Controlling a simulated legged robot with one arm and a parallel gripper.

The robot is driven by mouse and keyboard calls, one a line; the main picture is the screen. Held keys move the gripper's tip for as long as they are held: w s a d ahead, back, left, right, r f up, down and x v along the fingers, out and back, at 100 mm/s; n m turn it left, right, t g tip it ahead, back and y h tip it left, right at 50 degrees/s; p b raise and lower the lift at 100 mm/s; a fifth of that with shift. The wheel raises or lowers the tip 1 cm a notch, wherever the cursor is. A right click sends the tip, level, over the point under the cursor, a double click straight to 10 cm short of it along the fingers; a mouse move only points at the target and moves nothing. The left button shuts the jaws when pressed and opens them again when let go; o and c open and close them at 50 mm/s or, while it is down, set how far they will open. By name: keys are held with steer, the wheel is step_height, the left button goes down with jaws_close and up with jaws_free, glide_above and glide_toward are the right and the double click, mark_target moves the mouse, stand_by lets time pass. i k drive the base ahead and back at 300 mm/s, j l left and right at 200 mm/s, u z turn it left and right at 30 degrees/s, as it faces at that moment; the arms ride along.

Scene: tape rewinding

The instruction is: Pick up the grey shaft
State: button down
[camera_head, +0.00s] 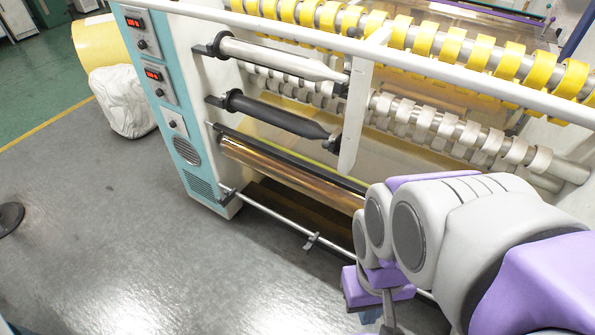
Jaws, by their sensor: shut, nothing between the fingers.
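The grey shaft (281,58) is a light metallic bar in the upper place on the machine's left side. Its left end sits at a dark holder by the teal panel, and its right end tapers near a white upright plate. A black shaft (277,114) lies below it, roughly parallel. My gripper (387,311) is partly in view at the bottom edge, below my grey and purple arm. It is shut and empty, well below and to the right of the grey shaft. Its fingertips are hard to make out.
The white machine has a teal control panel (159,75). A long white rail (262,24) crosses above the shafts. Yellow tape rolls (424,39) and white rolls (423,124) line the right. A low metal bar (283,232) runs along the front. Grey floor (110,230) is open at left.

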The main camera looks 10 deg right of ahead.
mark_target(226, 46)
steer(key=i+j+z, duration=0.1)
steer(key=j, duration=0.4)
steer(key=i+j+z, duration=0.15)
steer(key=j, duration=0.35)
steer(key=i+j+z, duration=0.1)
steer(key=i+j, duration=0.15)
steer(key=j, duration=0.25)
steer(key=i+j+z, duration=0.15)
steer(key=j, duration=0.4)
steer(key=i+j+z, duration=0.1)
steer(key=j, duration=0.45)
steer(key=i+j+z, duration=0.15)
steer(key=j, duration=0.35)
steer(key=k, duration=0.05)
